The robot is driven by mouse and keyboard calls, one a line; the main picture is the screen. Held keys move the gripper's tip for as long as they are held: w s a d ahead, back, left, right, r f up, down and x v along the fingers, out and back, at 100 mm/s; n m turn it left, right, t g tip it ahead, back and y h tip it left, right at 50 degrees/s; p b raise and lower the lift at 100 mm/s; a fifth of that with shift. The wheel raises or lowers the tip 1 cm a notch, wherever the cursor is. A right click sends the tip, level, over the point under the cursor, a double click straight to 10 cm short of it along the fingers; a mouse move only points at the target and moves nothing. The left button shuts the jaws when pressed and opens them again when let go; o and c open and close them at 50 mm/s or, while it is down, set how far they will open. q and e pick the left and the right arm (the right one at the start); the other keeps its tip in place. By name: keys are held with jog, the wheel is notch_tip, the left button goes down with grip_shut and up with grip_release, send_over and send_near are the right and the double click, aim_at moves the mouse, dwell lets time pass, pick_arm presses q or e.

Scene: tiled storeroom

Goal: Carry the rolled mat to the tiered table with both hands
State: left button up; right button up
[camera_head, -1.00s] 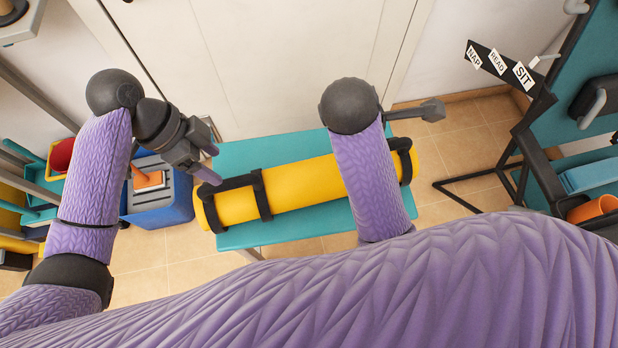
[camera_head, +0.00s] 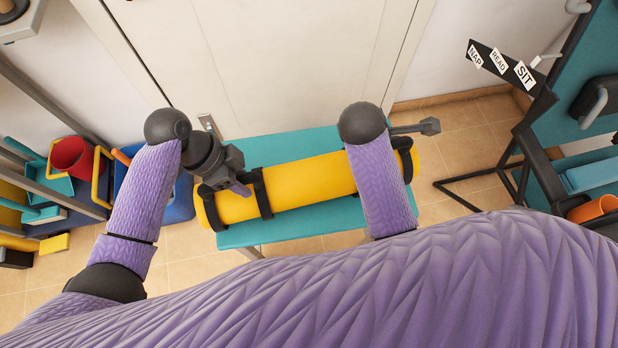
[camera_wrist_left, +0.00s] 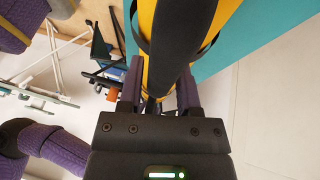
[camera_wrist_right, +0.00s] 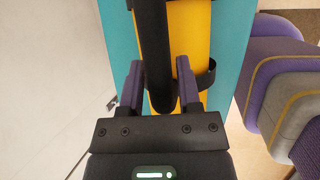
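The yellow rolled mat (camera_head: 310,181) lies across a teal bench (camera_head: 265,233), with black straps and handles near both ends. My left gripper (camera_head: 243,189) is at the mat's left end, over the black handle there. In the left wrist view its fingers (camera_wrist_left: 160,85) are apart, one on each side of a black handle (camera_wrist_left: 180,45). In the right wrist view my right gripper (camera_wrist_right: 160,80) has its fingers apart, on either side of another black handle (camera_wrist_right: 154,40). In the head view my right arm hides its fingers. I cannot make out a separate tiered table.
A pale door (camera_head: 290,65) stands close behind the bench. Blue bins (camera_head: 175,205) and a red bucket (camera_head: 74,156) are at the left. A black stand with word cards (camera_head: 500,63) is at the right. Tiled floor (camera_head: 450,155) is clear between bench and stand.

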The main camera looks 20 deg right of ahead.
pick_arm(q)
grip_shut()
pick_arm(e)
grip_shut()
pick_arm(q)
jog(key=shift+r, duration=0.1)
dwell(0.8)
